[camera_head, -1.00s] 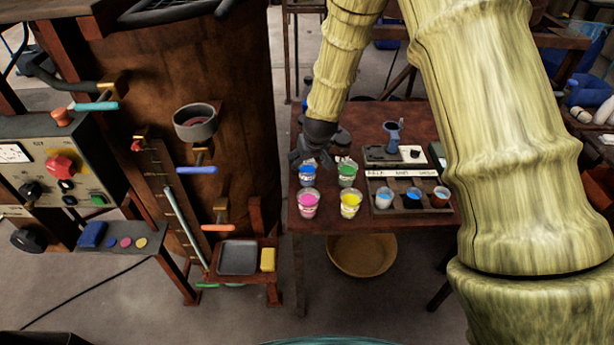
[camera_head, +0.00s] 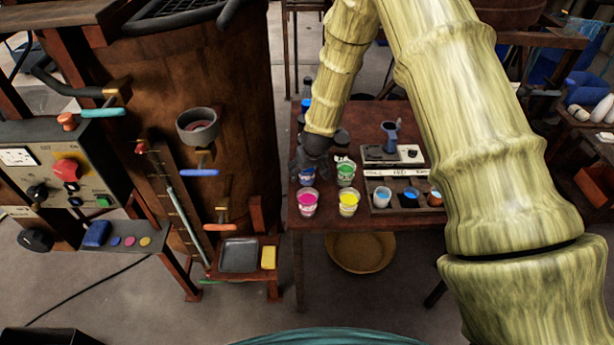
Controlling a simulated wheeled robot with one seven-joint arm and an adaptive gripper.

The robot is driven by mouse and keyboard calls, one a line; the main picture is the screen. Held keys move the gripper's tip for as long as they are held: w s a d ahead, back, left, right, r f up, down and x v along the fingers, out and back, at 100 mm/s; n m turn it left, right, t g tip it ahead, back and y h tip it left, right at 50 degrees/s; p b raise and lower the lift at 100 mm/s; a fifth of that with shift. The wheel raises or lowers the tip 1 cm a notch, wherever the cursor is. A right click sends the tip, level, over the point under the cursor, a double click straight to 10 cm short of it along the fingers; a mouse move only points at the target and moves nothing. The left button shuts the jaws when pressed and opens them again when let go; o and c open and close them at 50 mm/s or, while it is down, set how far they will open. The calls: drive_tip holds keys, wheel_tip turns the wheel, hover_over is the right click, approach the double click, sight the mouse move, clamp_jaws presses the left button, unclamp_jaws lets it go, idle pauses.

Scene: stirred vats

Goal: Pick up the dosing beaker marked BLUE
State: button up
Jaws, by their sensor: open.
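The beaker with blue contents (camera_head: 307,178) stands on the brown table, at the back left of a small group of beakers. Its upper part is partly hidden by my gripper, and its marking is too small to read. Beside it stand a green beaker (camera_head: 346,176), a magenta beaker (camera_head: 307,204) in front and a yellow beaker (camera_head: 348,205). My gripper (camera_head: 307,165) is dark, open and points down just above and behind the blue beaker. I cannot tell whether its fingers are around the beaker or touching it.
A labelled tray (camera_head: 403,207) with several cups lies right of the beakers. Behind it sits a grey device (camera_head: 393,157) with a blue funnel-like vessel (camera_head: 390,134). A large rusty vat (camera_head: 240,110) rises to the left. The table's front edge (camera_head: 345,223) is near the beakers.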

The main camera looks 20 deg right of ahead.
drive_tip(key=shift+c, duration=0.3)
drive_tip(key=c, duration=1.1)
drive_tip(key=shift+c, duration=0.2)
drive_tip(key=shift+r, duration=0.1)
